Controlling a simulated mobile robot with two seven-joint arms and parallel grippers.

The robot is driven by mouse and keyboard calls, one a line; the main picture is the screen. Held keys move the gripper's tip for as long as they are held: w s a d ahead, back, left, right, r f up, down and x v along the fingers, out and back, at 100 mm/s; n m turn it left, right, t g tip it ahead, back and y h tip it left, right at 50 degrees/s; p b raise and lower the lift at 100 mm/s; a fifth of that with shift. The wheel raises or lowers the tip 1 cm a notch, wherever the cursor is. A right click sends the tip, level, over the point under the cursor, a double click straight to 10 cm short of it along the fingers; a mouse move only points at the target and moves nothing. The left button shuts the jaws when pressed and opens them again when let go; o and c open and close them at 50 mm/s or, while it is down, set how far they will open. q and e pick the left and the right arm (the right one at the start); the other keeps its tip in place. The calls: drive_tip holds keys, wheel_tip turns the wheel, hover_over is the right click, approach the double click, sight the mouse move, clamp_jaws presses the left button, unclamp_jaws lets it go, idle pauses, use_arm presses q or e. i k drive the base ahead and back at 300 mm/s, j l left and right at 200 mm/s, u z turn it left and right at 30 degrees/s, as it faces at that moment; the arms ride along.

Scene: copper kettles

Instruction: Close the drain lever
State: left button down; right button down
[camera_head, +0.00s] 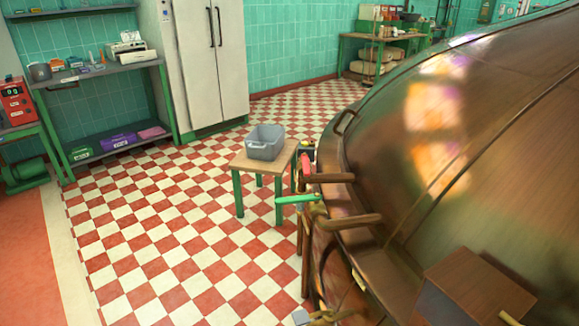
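A large copper kettle (370,170) fills the right side of the head view. On its near left side a green-handled lever (297,199) sticks out to the left, roughly level. A red handle (305,166) stands more upright just above it. No label shows, so I cannot tell for sure which of these is the drain lever. Two brown bar-shaped handles (331,178) (350,221) project from the kettle's rim beside them. The fittings behind the levers are small and partly hidden. Neither of my grippers is in view.
A small green-legged table (244,162) with a grey bin (265,142) stands left of the levers. Shelves (100,70) and a white fridge (210,60) line the far wall. The checkered floor (170,220) at the left is clear.

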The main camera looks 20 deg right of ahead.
sight(306, 168)
drive_tip(key=i+j+u, duration=0.55)
drive_tip(key=j, duration=0.25)
drive_tip(key=i+j, duration=0.15)
drive_tip(key=i, duration=0.2)
drive_tip(key=i+j, duration=0.2)
drive_tip(key=i, duration=0.15)
drive_tip(key=i+j, duration=0.15)
drive_tip(key=i, duration=0.2)
drive_tip(key=i+z, duration=0.5)
drive_tip(key=i+j+z, duration=0.1)
drive_tip(key=i+z, duration=0.4)
drive_tip(key=i+l+z, duration=0.1)
drive_tip(key=i+z, duration=0.55)
drive_tip(key=z, duration=0.15)
drive_tip(key=i+z, duration=0.4)
drive_tip(key=k+j, duration=0.05)
drive_tip(key=k, duration=0.05)
